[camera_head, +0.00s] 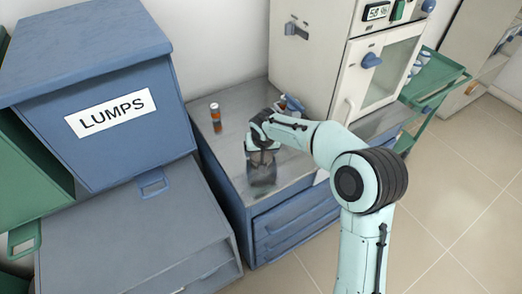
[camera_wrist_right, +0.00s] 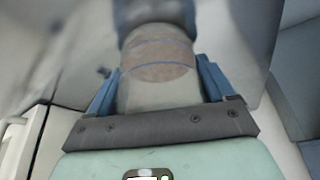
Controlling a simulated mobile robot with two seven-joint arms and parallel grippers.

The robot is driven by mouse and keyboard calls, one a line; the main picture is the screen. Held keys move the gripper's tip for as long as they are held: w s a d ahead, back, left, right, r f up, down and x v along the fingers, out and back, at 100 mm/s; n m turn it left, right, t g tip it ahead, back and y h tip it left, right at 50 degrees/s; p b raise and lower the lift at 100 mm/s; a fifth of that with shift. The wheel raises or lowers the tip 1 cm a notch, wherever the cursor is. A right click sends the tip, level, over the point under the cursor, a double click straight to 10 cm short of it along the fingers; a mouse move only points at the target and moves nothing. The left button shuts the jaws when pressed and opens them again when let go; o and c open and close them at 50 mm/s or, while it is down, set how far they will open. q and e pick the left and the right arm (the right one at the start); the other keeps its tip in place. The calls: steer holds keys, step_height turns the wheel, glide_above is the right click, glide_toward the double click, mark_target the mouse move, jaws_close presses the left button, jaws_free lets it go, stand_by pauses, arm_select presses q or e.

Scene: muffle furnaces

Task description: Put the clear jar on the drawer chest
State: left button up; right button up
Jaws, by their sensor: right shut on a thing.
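The clear jar (camera_head: 262,174) is upright under my right gripper (camera_head: 262,146), over the metal top near the front edge of the blue drawer chest (camera_head: 295,222). I cannot tell whether its base touches the top. In the right wrist view the clear jar (camera_wrist_right: 158,95) sits between the two blue fingers of my right gripper (camera_wrist_right: 160,82), which is shut on it. Blue lines and a brownish patch show on the jar. The gripper hides its upper part in the head view. My left gripper is not in view.
A small orange-brown vial (camera_head: 215,112) stands at the back left of the chest top. A white furnace (camera_head: 312,55) stands behind. A blue bin labelled LUMPS (camera_head: 125,150) is at the left, and a green tray (camera_head: 440,78) at the right.

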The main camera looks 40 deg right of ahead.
steer(key=shift+f, duration=0.15)
steer(key=o, duration=1.1)
steer(key=shift+c, duration=0.2)
steer(key=shift+r, duration=0.3)
steer(key=v, duration=1.1)
steer(key=shift+s+r+p, duration=0.25)
steer(key=shift+r+p, duration=0.1)
steer(key=shift+p, duration=0.1)
steer(key=shift+f, duration=0.1)
